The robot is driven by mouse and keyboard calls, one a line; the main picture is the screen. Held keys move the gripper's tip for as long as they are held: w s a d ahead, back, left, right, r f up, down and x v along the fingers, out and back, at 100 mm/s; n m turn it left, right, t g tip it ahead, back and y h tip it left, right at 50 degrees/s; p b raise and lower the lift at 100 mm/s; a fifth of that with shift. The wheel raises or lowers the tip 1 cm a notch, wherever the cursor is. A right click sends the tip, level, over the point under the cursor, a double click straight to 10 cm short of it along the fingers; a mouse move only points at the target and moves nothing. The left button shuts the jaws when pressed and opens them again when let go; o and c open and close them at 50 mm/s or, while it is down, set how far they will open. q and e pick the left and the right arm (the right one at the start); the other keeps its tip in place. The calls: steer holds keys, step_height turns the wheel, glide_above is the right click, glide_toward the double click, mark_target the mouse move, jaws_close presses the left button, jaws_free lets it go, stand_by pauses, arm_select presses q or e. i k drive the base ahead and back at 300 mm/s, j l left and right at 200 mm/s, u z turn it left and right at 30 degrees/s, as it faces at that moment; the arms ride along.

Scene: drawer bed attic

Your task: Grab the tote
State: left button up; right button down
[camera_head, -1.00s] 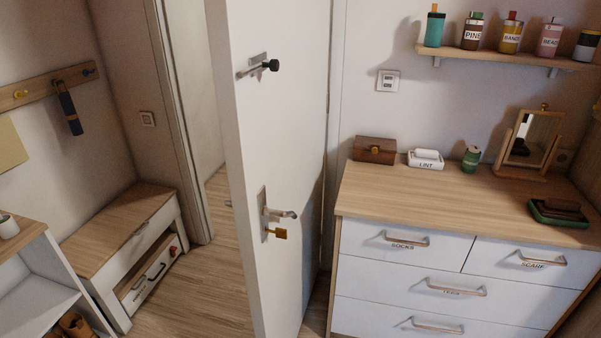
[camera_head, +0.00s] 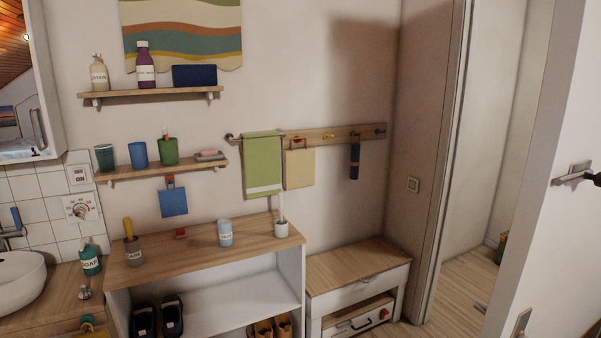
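A flat beige bag-like piece (camera_head: 299,170) hangs below a red hook on the wooden wall rail (camera_head: 345,133); it looks like the tote, though no label shows. It hangs just right of a green towel (camera_head: 263,163). A flat blue piece (camera_head: 173,201) hangs under the lower wall shelf; I cannot tell whether it is a bag.
A wooden-topped open shoe shelf (camera_head: 205,258) with cups on it stands below the towel. A bench (camera_head: 357,270) with an open drawer stands below the rail. A white door (camera_head: 555,235) is at right. Little floor shows, near the doorway.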

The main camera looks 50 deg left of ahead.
mark_target(299, 164)
steer(key=u, duration=1.55)
